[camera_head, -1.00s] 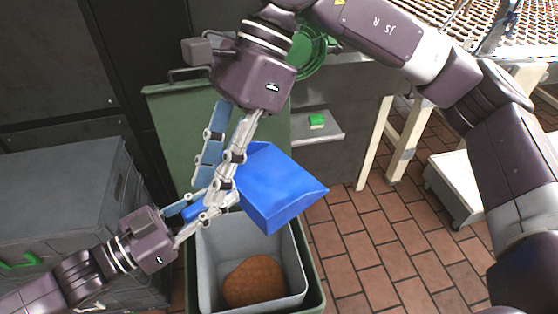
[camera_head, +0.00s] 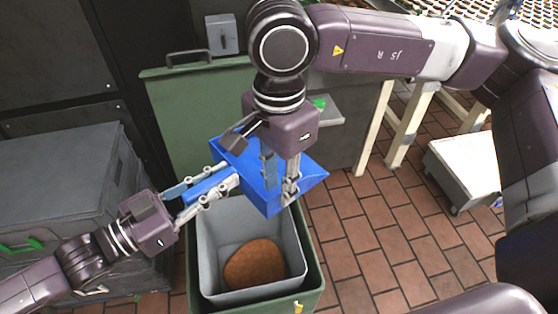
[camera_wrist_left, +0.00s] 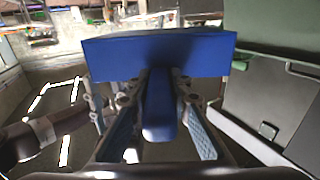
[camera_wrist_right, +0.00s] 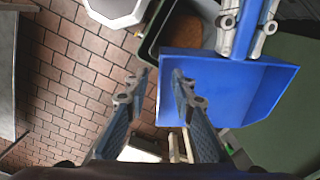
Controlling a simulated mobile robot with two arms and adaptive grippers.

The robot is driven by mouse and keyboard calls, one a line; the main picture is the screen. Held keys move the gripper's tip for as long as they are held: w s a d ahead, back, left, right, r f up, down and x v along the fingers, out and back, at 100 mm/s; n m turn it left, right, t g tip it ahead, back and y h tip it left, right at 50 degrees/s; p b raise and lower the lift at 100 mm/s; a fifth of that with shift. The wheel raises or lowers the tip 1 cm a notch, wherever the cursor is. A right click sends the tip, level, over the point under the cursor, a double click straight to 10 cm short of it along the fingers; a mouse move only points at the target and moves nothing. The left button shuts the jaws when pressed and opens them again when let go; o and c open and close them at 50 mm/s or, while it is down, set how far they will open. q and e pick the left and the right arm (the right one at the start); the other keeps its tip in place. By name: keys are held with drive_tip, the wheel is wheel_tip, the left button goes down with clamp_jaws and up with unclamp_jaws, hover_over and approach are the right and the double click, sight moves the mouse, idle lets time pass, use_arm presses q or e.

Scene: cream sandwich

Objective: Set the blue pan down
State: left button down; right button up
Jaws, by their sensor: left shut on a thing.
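The blue pan (camera_head: 309,178) is held up above the front part of the open green bin. My left gripper (camera_head: 225,176) is shut on its handle (camera_head: 204,187), and the handle also shows between the fingers in the left wrist view (camera_wrist_left: 158,105). My right gripper (camera_head: 279,194) is at the pan's right part. In the right wrist view its fingers (camera_wrist_right: 162,82) are apart, with the pan's side edge between them. I cannot tell whether either finger touches the pan (camera_wrist_right: 228,85). The pan's inside is partly hidden by my right gripper in the head view.
The green bin (camera_head: 200,105) has its lid up, and a grey inner bin (camera_head: 212,245) holds a brown mass (camera_head: 258,265). A dark grey crate (camera_head: 55,165) stands at left. A low white trolley (camera_head: 462,165) stands on the brick floor (camera_head: 365,240) at right, where floor is clear.

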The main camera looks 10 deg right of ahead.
sight(279, 194)
drive_tip(key=shift+f, duration=1.5)
clamp_jaws()
use_arm(q)
drive_tip(key=c, duration=1.7)
unclamp_jaws()
